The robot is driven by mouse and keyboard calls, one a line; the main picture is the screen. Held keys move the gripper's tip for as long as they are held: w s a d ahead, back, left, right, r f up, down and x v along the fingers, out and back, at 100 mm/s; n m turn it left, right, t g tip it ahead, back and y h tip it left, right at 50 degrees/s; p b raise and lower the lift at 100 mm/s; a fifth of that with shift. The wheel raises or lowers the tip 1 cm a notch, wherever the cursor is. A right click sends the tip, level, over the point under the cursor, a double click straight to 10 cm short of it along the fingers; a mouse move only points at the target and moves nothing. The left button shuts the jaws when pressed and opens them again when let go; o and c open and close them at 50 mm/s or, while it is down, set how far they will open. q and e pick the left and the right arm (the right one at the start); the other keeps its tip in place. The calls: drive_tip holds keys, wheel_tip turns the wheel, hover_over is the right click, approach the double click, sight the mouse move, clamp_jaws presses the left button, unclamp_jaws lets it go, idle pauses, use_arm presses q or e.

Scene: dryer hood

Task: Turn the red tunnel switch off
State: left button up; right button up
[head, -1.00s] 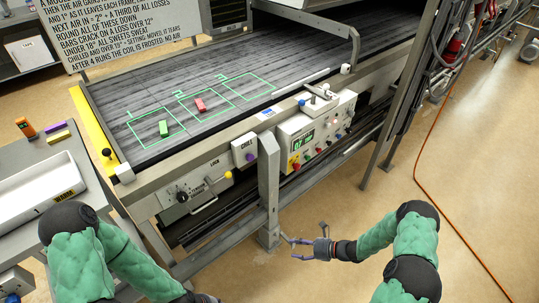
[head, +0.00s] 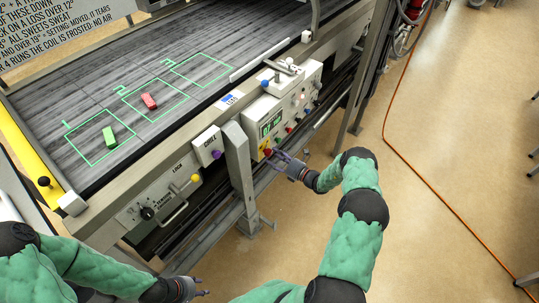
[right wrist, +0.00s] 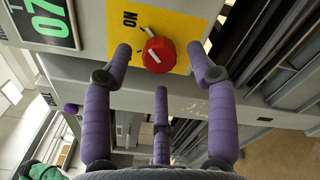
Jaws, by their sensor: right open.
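The red switch (right wrist: 166,51) is a round knob with a white bar, on a yellow plate (right wrist: 180,20) marked ON. In the head view the red switch (head: 267,152) sits at the lower left of the white control box. My right gripper (head: 283,160) is just in front of it. In the right wrist view my right gripper (right wrist: 160,70) is open, with purple fingers on either side of the knob and one below. I see no clear contact. My left gripper (head: 200,288) is low in the head view, away from the panel; its jaws are too small to read.
The control box (head: 295,100) has a green display (head: 271,124) and several other knobs. A grey post (head: 238,165) stands left of my right gripper. A conveyor bed (head: 60,110) carries a green block (head: 109,137) and a red block (head: 149,101). Open floor lies to the right.

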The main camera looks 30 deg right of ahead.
sight(271, 154)
drive_tip(key=shift+b+x, duration=0.3)
drive_tip(key=shift+x, duration=1.4)
drive_tip(key=c, duration=1.2)
drive_tip(key=shift+o, duration=0.2)
